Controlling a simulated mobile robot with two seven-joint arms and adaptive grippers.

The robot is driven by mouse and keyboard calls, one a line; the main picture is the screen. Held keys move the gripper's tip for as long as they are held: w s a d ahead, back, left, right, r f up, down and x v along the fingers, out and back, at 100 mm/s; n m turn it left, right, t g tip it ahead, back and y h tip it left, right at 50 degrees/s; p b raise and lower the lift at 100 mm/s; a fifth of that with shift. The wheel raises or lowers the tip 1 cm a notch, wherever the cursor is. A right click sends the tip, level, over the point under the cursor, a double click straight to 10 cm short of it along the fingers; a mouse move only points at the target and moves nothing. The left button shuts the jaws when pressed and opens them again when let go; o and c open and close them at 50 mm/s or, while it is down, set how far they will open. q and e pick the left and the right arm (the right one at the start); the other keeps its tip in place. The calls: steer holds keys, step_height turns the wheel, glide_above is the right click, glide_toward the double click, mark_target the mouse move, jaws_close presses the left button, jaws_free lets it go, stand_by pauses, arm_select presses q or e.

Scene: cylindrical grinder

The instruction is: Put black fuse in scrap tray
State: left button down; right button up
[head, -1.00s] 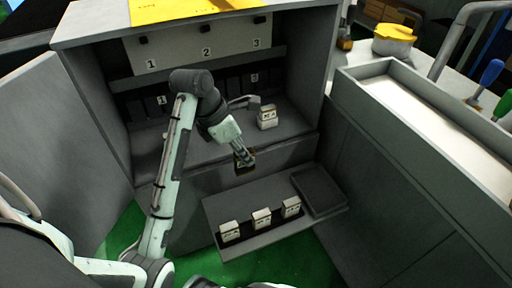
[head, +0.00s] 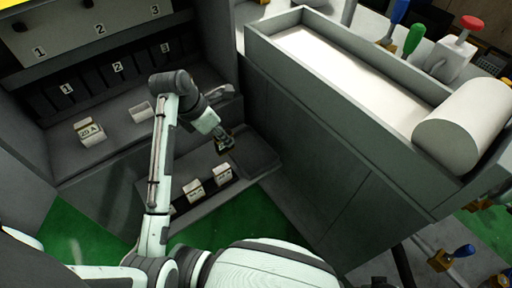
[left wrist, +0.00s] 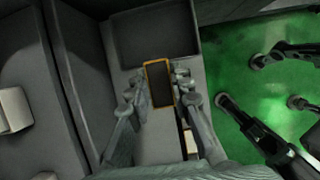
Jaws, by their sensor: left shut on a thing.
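My left gripper (head: 222,140) is shut on the black fuse (head: 225,145), holding it above the lower shelf, close to the left side of the dark scrap tray (head: 257,155). In the left wrist view the black fuse (left wrist: 159,84) shows as a dark block with an orange rim between the two fingers (left wrist: 157,88). The scrap tray (left wrist: 152,36) lies just beyond it in that view, dark and apparently empty. The gripper and arm hide part of the tray's left side in the head view. My right gripper cannot be made out.
Another white fuse marked 20 A (head: 90,132) stands inside the numbered cabinet (head: 110,55). A grey counter (head: 330,170) with a long white trough rises at the right. Green floor lies in front.

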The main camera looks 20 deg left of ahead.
arm_select(q)
steer(key=shift+w+d+f, duration=0.9)
steer(key=shift+d+f, duration=0.3)
steer(key=shift+f, duration=0.35)
steer(key=shift+w+d+f, duration=0.85)
steer(key=shift+d+f, duration=0.3)
steer(key=shift+f, duration=0.35)
steer(key=shift+w+d+f, duration=0.9)
steer(key=shift+d+f, duration=0.3)
steer(key=shift+f, duration=0.35)
steer(key=c, duration=1.4)
jaws_free()
steer(key=shift+f, duration=0.15)
steer(key=shift+o, duration=0.2)
steer(key=v, duration=1.2)
steer(key=shift+s, duration=0.1)
